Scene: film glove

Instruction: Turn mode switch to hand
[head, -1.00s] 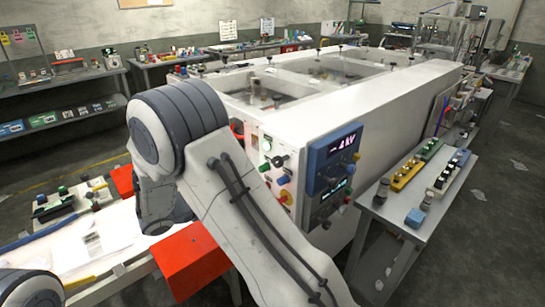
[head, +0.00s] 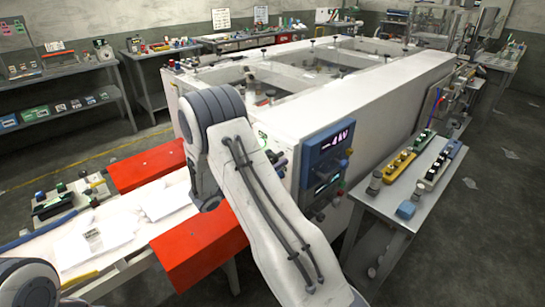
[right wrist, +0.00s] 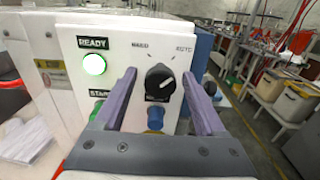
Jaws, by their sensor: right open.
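The mode switch (right wrist: 160,82) is a black round knob with a white pointer mark, on a white panel (right wrist: 68,55) in the right wrist view. Two small labels stand above it, one upper left and one upper right, too blurred to read surely. The mark appears tilted to the upper right. My right gripper (right wrist: 159,76) is open, with one finger on each side of the knob; I cannot tell whether they touch it. In the head view my right arm hides the knob and most of the gripper. My left gripper is not in view.
A lit green READY lamp (right wrist: 94,64) is left of the knob, and a blue button (right wrist: 155,117) is just below it. A blue display unit (head: 328,148) is right of the panel. A side table (head: 405,230) with small devices stands further right. Red blocks (head: 200,248) flank the white conveyor.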

